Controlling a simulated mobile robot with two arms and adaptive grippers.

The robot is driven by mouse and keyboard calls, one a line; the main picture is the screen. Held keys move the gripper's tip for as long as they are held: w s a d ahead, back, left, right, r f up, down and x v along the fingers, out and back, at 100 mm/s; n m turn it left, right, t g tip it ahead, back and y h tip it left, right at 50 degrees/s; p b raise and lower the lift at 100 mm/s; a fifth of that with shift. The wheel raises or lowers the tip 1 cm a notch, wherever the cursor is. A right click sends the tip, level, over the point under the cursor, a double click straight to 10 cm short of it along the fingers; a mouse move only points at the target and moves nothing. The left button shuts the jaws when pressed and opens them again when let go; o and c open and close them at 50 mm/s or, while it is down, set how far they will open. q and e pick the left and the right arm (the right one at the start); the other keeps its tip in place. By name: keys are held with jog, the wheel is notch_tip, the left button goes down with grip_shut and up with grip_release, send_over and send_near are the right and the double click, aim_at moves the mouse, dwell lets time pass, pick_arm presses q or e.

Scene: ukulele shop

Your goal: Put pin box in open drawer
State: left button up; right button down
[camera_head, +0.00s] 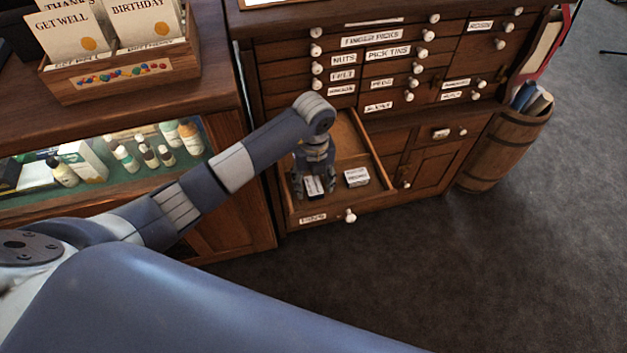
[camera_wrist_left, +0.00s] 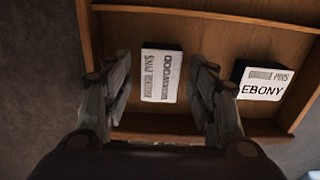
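The open drawer (camera_head: 375,202) extends from the wooden cabinet, and its wooden floor shows in the left wrist view (camera_wrist_left: 215,38). A small pin box (camera_head: 314,187) with a white label lies on the drawer floor. In the left wrist view this box (camera_wrist_left: 162,75) sits between my fingers, with a visible gap on each side. My left gripper (camera_head: 315,191) reaches down into the drawer, open around the box; its fingers also show in the left wrist view (camera_wrist_left: 160,92). A second pin box (camera_head: 357,177), labelled EBONY (camera_wrist_left: 262,90), lies to the right. My right gripper is out of view.
The drawer's side walls and front stand close around my gripper. The cabinet's closed, labelled drawers (camera_head: 370,55) rise behind. A glass display counter (camera_head: 100,165) with bottles is on the left, with a card box (camera_head: 120,75) on top. A barrel (camera_head: 503,148) stands at right.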

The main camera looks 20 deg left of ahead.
aim_at(314, 185)
pick_arm(q)
jog(key=shift+r, duration=0.2)
notch_tip(314, 185, up, 12)
dwell(0.4)
jog(key=shift+d, duration=0.1)
dwell(0.4)
